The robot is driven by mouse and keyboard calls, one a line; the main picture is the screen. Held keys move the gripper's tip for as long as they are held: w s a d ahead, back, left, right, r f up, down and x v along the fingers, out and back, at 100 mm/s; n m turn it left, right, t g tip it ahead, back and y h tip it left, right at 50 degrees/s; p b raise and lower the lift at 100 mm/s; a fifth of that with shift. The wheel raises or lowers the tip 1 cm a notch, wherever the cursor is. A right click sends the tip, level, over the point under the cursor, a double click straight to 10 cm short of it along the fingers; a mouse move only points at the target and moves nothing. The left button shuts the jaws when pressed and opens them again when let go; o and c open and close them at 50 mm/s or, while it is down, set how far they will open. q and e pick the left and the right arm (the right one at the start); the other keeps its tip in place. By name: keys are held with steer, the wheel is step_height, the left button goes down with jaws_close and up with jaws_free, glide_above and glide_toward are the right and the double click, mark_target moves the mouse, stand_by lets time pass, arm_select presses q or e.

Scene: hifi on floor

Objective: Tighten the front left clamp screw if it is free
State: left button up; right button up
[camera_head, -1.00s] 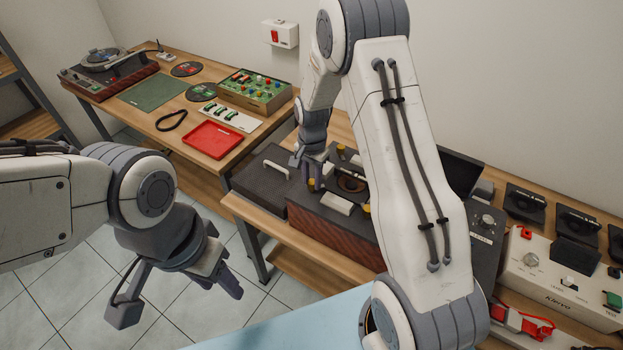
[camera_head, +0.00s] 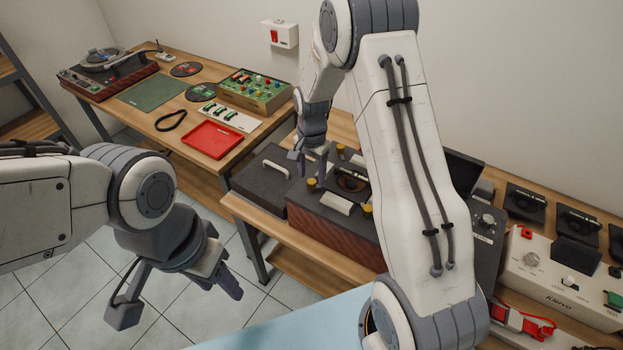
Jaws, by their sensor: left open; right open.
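The dark fixture box (camera_head: 335,228) with a reddish-brown front stands on the bench in the middle. Gold clamp screws show on its top: the front left one (camera_head: 312,184), one at the front right (camera_head: 367,209) and one at the back left (camera_head: 341,149). A round opening and a pale block (camera_head: 336,202) lie between them. My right gripper (camera_head: 311,168) points down just above the front left screw, open; I cannot tell whether it touches the screw. My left gripper (camera_head: 178,300) is open and empty above the floor, away from the bench. My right arm hides part of the fixture's right side.
A dark case with a pale handle (camera_head: 276,168) sits left of the fixture. The left bench holds a red tray (camera_head: 212,139), a green mat (camera_head: 152,90) and a box of coloured knobs (camera_head: 254,92). A beige device (camera_head: 560,285) stands at the right. Floor at left is clear.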

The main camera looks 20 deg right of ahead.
mark_target(312, 182)
step_height(312, 182, up, 8)
steer(key=b, duration=0.1)
steer(key=shift+r, duration=0.25)
steer(key=shift+s, duration=0.1)
steer(key=s+a+r+n, duration=0.3)
steer(key=s+a+n, duration=0.2)
steer(key=s+a, duration=0.2)
steer(key=s+a+r+n, duration=0.3)
steer(key=s+a+n, duration=0.1)
steer(key=s+a, duration=0.25)
steer(key=s+a+n+y, duration=0.1)
steer(key=s+a+n, duration=0.1)
steer(key=s+n, duration=0.7)
steer(key=s, duration=0.6)
steer(key=shift+s, duration=0.35)
steer(key=shift+c, duration=0.9)
steer(key=shift+d, duration=0.15)
